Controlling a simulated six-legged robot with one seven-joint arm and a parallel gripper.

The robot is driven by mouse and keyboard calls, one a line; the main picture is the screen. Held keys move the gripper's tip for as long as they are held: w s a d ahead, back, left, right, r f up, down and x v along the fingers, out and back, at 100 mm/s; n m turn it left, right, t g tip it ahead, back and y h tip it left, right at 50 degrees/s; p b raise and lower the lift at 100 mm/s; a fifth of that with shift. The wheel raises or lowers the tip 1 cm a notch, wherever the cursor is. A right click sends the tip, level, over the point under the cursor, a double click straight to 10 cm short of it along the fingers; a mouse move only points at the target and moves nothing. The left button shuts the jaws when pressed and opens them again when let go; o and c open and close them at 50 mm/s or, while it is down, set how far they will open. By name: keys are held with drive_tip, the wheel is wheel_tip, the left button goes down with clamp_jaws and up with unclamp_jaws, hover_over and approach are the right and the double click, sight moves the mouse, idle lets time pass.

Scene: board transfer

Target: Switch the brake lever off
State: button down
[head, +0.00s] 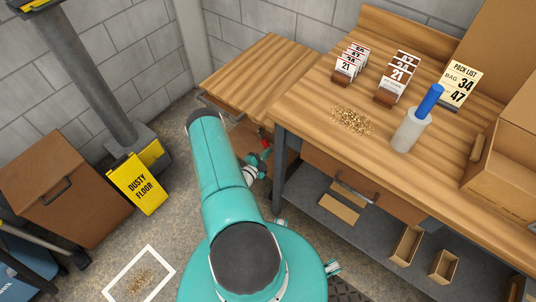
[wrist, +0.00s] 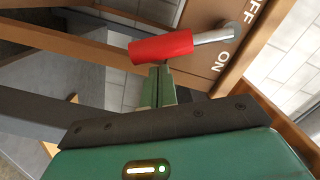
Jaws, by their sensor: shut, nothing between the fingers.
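The brake lever has a red grip (wrist: 161,47) on a metal rod that runs from a pivot on a wooden panel (wrist: 207,78) at the upper right of the wrist view. The panel is marked OFF above the pivot and ON below it. The grip points left in that view. In the head view the red grip (head: 264,137) is small, beside the workbench's left end. My gripper (wrist: 157,72) is shut and empty, with its tips right at the red grip. I cannot tell whether they touch. In the head view my gripper (head: 258,160) is partly hidden by my arm.
The workbench (head: 320,90) holds number cards (head: 395,78), a pile of grains (head: 350,121), a blue-topped bottle (head: 411,130) and a cardboard box (head: 510,160). A yellow "Dusty floor" sign (head: 138,184) stands at the left. A white floor square (head: 165,268) lies in front.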

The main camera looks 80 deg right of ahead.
drive_tip(key=shift+w+d+f+m, duration=0.1)
drive_tip(key=shift+w+f+m, duration=0.25)
drive_tip(key=shift+m, duration=0.15)
idle(0.3)
drive_tip(key=w+d+f+m, duration=0.2)
drive_tip(key=w+d+m, duration=0.1)
drive_tip(key=w+m, duration=0.4)
drive_tip(key=shift+w+d+m, duration=0.15)
drive_tip(key=shift+w+m, duration=0.15)
drive_tip(key=shift+m, duration=1.2)
drive_tip(key=shift+w, duration=0.1)
